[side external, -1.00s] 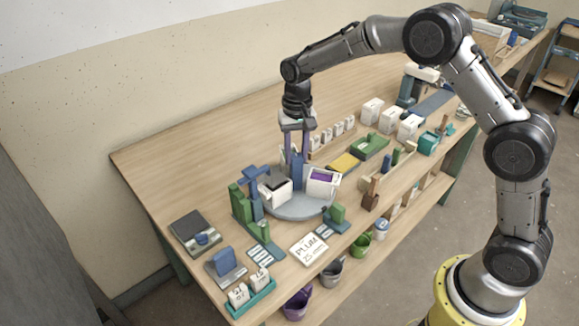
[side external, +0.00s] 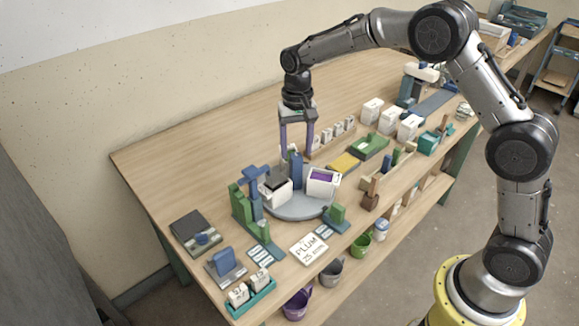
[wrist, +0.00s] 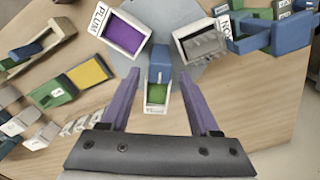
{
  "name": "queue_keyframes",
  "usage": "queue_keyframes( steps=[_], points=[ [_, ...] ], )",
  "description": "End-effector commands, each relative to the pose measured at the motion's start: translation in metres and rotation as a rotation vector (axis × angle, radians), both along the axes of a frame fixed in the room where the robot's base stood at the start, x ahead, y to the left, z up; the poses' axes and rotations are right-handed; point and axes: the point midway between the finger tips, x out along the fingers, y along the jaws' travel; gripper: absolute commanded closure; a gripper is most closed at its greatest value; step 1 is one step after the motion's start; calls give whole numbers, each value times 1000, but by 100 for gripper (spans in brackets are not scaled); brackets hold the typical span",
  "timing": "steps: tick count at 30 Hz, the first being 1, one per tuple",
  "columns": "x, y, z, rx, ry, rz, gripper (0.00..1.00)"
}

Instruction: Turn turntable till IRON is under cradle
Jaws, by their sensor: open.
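The grey turntable disc (side external: 296,210) carries three white glaze boxes around a blue post (side external: 296,172). The PLUM box (side external: 322,182) with purple inside faces the front right; it also shows in the wrist view (wrist: 122,34). The grey-filled box (wrist: 203,42), its label partly readable as IRON, sits beside the blue and green cradle stand (side external: 252,203), seen at the upper right of the wrist view (wrist: 275,32). Whether it is squarely under the cradle I cannot tell. A green-filled box (wrist: 156,95) lies between my fingers in the wrist view. My gripper (side external: 297,153) is open and empty above the post.
A PLUM 25 card (side external: 309,248) lies in front. A black scale (side external: 195,232) and teal tray (side external: 250,298) stand at the left. Green and yellow blocks (side external: 345,163) and white boxes (side external: 390,121) stand to the right.

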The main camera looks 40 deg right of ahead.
Motion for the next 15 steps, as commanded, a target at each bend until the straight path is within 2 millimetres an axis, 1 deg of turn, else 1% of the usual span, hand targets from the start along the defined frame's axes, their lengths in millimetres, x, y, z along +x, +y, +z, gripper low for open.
queue_keyframes(
  steps=[1, 9, 15],
  points=[
    [1, 0, 6, 0, -4, 0, 38],
    [1, 0, 36, 0, -4, 0, 38],
    [1, 0, 49, 0, -2, 0, 38]
  ],
)
